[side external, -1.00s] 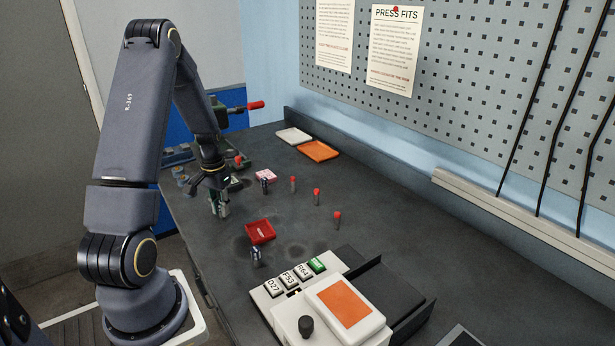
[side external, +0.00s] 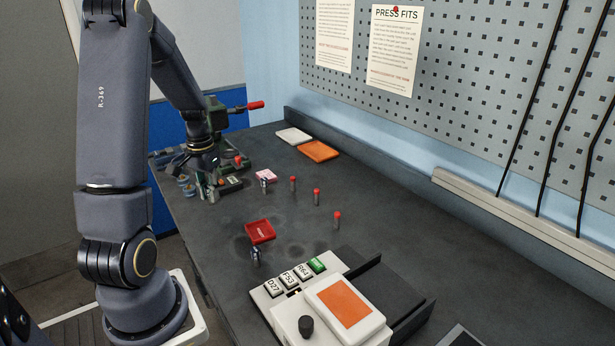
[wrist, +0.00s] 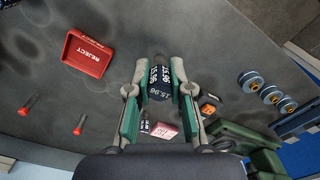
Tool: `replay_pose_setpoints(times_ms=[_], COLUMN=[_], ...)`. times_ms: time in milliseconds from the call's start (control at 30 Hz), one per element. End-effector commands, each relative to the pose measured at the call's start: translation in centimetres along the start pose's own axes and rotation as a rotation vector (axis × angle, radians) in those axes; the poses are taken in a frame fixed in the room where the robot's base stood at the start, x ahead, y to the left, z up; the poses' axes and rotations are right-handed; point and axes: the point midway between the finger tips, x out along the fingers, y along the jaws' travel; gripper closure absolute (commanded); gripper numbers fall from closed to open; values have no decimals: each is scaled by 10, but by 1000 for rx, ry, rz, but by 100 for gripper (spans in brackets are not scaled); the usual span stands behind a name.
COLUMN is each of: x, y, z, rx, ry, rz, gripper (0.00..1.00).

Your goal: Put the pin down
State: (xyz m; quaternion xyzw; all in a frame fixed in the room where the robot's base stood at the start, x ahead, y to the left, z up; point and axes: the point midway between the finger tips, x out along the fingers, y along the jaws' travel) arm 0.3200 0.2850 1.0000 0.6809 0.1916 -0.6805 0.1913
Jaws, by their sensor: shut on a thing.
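My gripper (wrist: 159,72) is shut on a dark pin (wrist: 160,88) with white "15.96" markings, which sits between its two green-and-grey fingers in the wrist view. In the side view my gripper (side external: 207,190) is low over the far left part of the bench, beside the green press; the held pin is too small to make out there. I cannot tell whether the pin's lower end touches the bench. A similar dark pin (side external: 264,185) stands by a pink-and-white card (side external: 266,175), and another (side external: 256,255) stands in front of the red reject tray (side external: 260,240).
Several red-topped pins (side external: 316,196) stand in the middle of the bench (side external: 400,235). Grey discs (wrist: 250,80) sit near the green press (wrist: 230,138). White (side external: 294,135) and orange (side external: 318,151) trays lie at the back. A labelled device (side external: 340,305) stands at the front.

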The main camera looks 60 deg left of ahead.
Motion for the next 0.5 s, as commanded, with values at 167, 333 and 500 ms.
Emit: replay_pose_setpoints(times_ms=[167, 333, 500], x=[-31, -46, -55], y=[9, 15, 17], z=[45, 79, 96], rx=[0, 0, 7], ry=[3, 3, 3], rz=[0, 0, -1], gripper=[100, 100, 100])
